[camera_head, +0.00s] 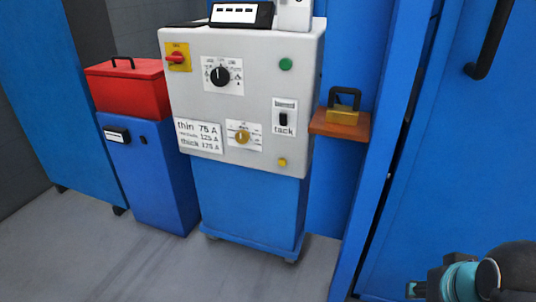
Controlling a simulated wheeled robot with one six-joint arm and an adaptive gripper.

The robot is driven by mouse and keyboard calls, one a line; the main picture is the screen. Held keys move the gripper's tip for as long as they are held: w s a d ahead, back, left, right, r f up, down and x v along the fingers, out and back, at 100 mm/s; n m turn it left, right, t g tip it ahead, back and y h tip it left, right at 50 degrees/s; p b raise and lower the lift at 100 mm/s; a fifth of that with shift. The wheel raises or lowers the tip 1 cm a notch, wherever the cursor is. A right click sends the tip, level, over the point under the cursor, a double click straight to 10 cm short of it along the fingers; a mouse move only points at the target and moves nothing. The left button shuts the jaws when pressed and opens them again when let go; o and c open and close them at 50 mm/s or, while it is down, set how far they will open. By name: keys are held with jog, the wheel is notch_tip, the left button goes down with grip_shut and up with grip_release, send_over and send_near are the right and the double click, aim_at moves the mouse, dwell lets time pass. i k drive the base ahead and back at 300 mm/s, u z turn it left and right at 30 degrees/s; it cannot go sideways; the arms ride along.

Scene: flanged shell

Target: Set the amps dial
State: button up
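A grey control panel (247,100) on a blue wheeled cabinet carries two dials. The upper, larger one is a black knob (220,75) on a white scale plate, its marks too small to read. The lower one is a yellow knob (242,138) on a smaller white plate. I cannot read which is marked amps. A white card (200,135) lists thin 75 A, a middle line that seems to read 125 A, and thick 175 A. Part of my arm, dark with a teal ring, shows at the bottom right, well away from the panel. My gripper's fingers are not visible.
The panel also has a red switch (176,58), a green button (286,64), a black tack switch (284,118) and a yellow button (282,162). A red box (125,90) stands left; a padlock-like object (343,108) sits on a shelf (330,128) right. Floor in front is clear.

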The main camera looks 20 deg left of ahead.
aim_at(219, 76)
jog(key=u, duration=1.3)
